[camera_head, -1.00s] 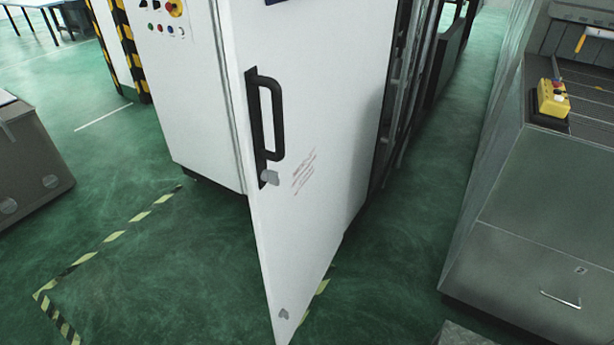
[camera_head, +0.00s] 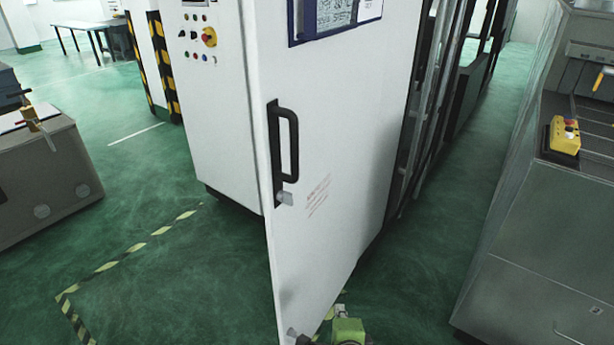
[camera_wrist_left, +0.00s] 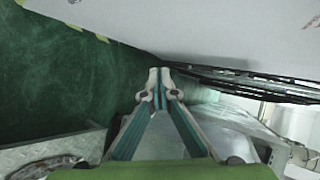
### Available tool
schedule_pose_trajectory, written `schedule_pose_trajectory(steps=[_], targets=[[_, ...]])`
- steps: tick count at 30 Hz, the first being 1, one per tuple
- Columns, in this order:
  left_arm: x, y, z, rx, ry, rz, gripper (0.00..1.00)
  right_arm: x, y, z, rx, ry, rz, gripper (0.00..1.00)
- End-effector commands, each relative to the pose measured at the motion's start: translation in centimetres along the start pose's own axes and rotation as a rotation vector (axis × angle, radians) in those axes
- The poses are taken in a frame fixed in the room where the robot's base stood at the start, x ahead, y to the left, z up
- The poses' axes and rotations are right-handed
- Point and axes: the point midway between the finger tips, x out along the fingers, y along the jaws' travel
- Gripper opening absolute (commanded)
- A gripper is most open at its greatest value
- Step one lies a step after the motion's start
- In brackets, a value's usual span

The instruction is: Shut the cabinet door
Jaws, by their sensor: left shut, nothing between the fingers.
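The white cabinet door (camera_head: 335,150) stands ajar, its free edge swung out toward me from the white cabinet (camera_head: 215,110). It has a black handle (camera_head: 288,145) with a small grey latch below it. My left gripper (camera_head: 341,311) shows only partly at the bottom of the head view, close to the door's lower part; I cannot tell whether it touches. In the left wrist view its fingertips (camera_wrist_left: 159,76) are together with nothing between them, and the white door panel (camera_wrist_left: 220,35) fills the upper part. My right gripper is in neither view.
A grey machine (camera_head: 540,230) with a yellow control box (camera_head: 564,137) stands at the right. A grey bench (camera_head: 45,175) is at the left. Open green floor lies left of the door, with a yellow-black floor line (camera_head: 132,247).

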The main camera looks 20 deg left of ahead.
Motion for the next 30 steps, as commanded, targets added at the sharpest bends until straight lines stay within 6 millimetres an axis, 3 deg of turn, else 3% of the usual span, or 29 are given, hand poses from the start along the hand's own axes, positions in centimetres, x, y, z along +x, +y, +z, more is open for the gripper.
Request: schedule_pose_trajectory(steps=[1,3,6,9,13,17,23,30], targets=[[-2.4,-5.8,-0.8,0.008,-0.016,-0.102,0.0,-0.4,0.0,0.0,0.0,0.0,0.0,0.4],[-5.9,-12.5,-0.8,0.012,-0.059,-0.231,0.0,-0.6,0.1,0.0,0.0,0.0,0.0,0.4],[-11.3,-19.9,0.2,-0.015,-0.127,-0.38,0.0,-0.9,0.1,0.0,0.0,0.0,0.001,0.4],[-16.0,-24.6,1.8,-0.059,-0.187,-0.479,0.0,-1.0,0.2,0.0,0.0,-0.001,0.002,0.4],[-19.4,-27.3,3.4,-0.104,-0.235,-0.54,0.0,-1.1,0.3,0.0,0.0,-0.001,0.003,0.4],[-19.9,-28.2,4.1,-0.116,-0.25,-0.556,0.0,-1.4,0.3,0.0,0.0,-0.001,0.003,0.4],[-17.4,-30.0,4.9,-0.112,-0.252,-0.557,0.0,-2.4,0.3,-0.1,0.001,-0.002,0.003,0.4],[-13.0,-32.6,6.3,-0.111,-0.251,-0.555,0.0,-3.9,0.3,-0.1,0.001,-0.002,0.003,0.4]])
